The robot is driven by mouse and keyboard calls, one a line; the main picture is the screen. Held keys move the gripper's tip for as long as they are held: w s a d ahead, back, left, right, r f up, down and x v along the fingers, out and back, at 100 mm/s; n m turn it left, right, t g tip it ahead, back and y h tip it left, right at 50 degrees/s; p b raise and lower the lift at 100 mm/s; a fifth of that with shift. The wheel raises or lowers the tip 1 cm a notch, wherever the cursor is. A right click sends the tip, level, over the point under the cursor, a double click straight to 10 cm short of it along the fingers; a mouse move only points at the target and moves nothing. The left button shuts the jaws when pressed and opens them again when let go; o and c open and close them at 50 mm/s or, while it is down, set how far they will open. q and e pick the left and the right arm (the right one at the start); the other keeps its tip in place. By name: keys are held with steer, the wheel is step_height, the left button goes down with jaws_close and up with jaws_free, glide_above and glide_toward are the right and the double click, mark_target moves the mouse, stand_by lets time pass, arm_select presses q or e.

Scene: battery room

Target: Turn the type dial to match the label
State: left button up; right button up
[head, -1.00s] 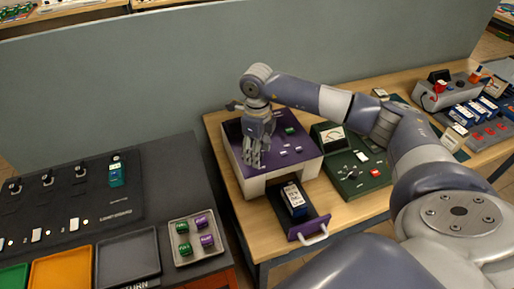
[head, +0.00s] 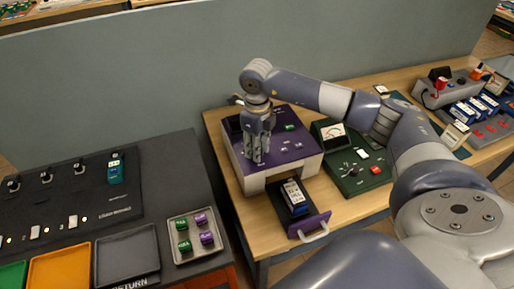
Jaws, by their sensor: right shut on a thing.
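The purple-topped machine (head: 292,152) stands on the wooden table in the middle of the head view. My right gripper (head: 258,157) points down onto the left part of its purple top. It is shut on the type dial, which the fingers hide, so its setting cannot be read. In front, the machine's drawer (head: 309,225) is pulled out. A dark battery with a white label (head: 294,192) lies in it; the label print is too small to read. My left gripper is not in view.
A green meter unit (head: 355,176) with a gauge and knob stands right of the machine. At left is a dark charging bench (head: 150,215) with a tray (head: 170,225) of green and purple cells. A grey partition (head: 180,75) runs behind.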

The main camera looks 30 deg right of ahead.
steer(key=m+b, duration=0.1)
steer(key=m, duration=0.3)
steer(key=shift+b, duration=0.4)
steer(key=shift+m+b, duration=0.7)
steer(key=shift+m, duration=2)
steer(key=o, duration=1.1)
steer(key=shift+r, duration=0.15)
step_height(320, 180, up, 12)
steer(key=shift+f, duration=0.1)
